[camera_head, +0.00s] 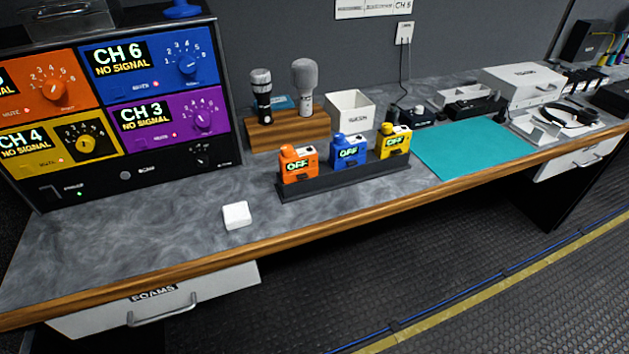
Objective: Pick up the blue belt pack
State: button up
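The blue belt pack (349,151) stands upright in the middle of a black rack (337,186) on the grey desk. Its small screen reads OFF. An orange belt pack (298,164) stands to its left and a yellow belt pack (395,141) to its right, both also showing OFF. My gripper is not in view.
Behind the rack are a wooden block (282,133) with two microphones and a white bin (350,110). A white square block (237,215) lies at front left. The mixer panel (130,100) stands left; a teal mat (478,146) lies right. The desk in front is mostly clear.

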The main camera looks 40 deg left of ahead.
aim_at(356, 145)
jog(key=k, duration=1.5)
jog(key=u, duration=1.2)
jog(key=i, duration=1.55)
